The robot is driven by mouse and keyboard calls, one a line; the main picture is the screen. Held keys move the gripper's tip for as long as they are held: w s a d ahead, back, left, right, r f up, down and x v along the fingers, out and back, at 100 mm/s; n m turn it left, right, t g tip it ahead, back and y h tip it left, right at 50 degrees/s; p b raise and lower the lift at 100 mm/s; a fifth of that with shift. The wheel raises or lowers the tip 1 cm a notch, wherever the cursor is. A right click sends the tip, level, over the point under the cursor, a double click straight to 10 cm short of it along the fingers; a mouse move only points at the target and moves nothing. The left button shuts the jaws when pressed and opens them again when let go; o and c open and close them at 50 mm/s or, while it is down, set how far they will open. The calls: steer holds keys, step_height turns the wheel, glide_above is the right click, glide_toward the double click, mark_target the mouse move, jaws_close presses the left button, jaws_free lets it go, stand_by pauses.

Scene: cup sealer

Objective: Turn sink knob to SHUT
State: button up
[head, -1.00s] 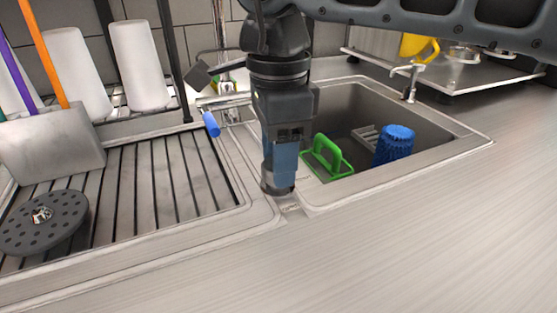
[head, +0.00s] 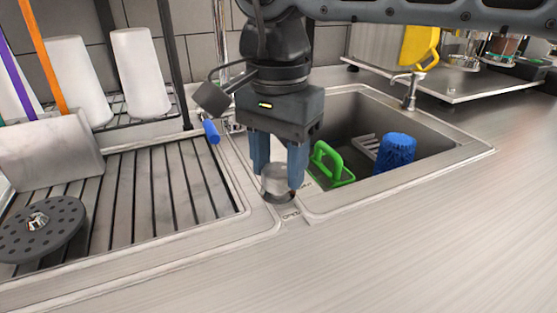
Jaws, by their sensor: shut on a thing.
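The sink knob (head: 275,184) is a short silver cylinder on the steel strip between the drainboard and the basin. My gripper (head: 280,177) points straight down, with one blue finger on the knob's left and one on its right. It is shut on the knob. A small label that seems to read OPEN (head: 290,215) lies on the steel just in front of the knob. Any mark on the knob is too small to tell, and no SHUT label is visible.
The basin (head: 352,105) on the right holds a green-handled tool (head: 328,165) and a blue ribbed object (head: 396,150). A blue handle (head: 211,131) and the tap stand behind. The ridged drainboard (head: 150,190) is left. The front counter (head: 400,245) is clear.

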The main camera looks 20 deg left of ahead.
mark_target(278, 170)
stand_by(0.4)
steer(key=o, duration=1.1)
steer(key=shift+c, duration=0.2)
steer(key=shift+r, duration=3.95)
